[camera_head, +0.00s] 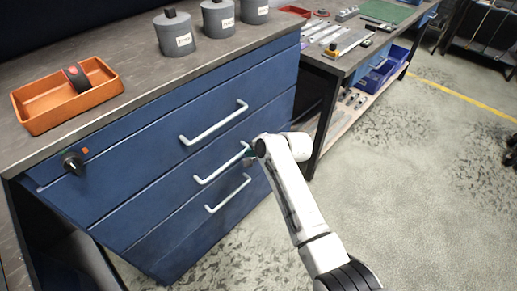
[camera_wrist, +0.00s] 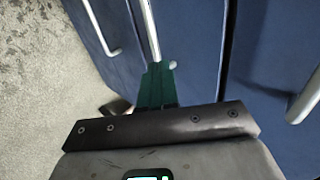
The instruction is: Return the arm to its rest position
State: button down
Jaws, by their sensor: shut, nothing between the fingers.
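My white arm reaches in from the lower right of the head view to the front of a blue drawer cabinet (camera_head: 130,205). My gripper (camera_wrist: 157,72) shows in the wrist view as dark green fingers, shut with nothing between them. The fingertips are at the end of the middle drawer handle (camera_wrist: 149,25), very close to it; I cannot tell whether they touch. In the head view the wrist hides most of the gripper beside this middle handle (camera_head: 215,168).
An upper handle (camera_head: 215,124) and a lower handle (camera_head: 228,195) jut out nearby. On top are an orange tray (camera_head: 35,123) and three grey canisters (camera_head: 178,40). A workbench (camera_head: 340,65) stands behind to the right. The floor (camera_head: 400,190) right of my arm is clear.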

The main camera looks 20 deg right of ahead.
jog(key=shift+v, duration=1.9)
jog(key=s+d+f+n+g+h, duration=0.1)
jog(key=s+d+f+n+g, duration=0.15)
jog(key=s, duration=0.75)
jog(key=s+d+f+n+g+h+p, duration=0.1)
jog(key=s+d+f+n, duration=0.2)
jog(key=s, duration=0.8)
jog(key=s+d+f+n+g+h, duration=0.1)
jog(key=s+d+n+g+h, duration=0.2)
jog(key=s, duration=0.7)
jog(key=s+d+r+n, duration=0.1)
jog(key=s, duration=0.5)
jog(key=s+d+r+n, duration=0.2)
jog(key=s, duration=0.5)
jog(key=shift+s+r+g+p, duration=0.25)
jog(key=shift+r+g+p, duration=0.05)
jog(key=shift+g+p, duration=0.05)
jog(key=c, duration=1.8)
grip_release()
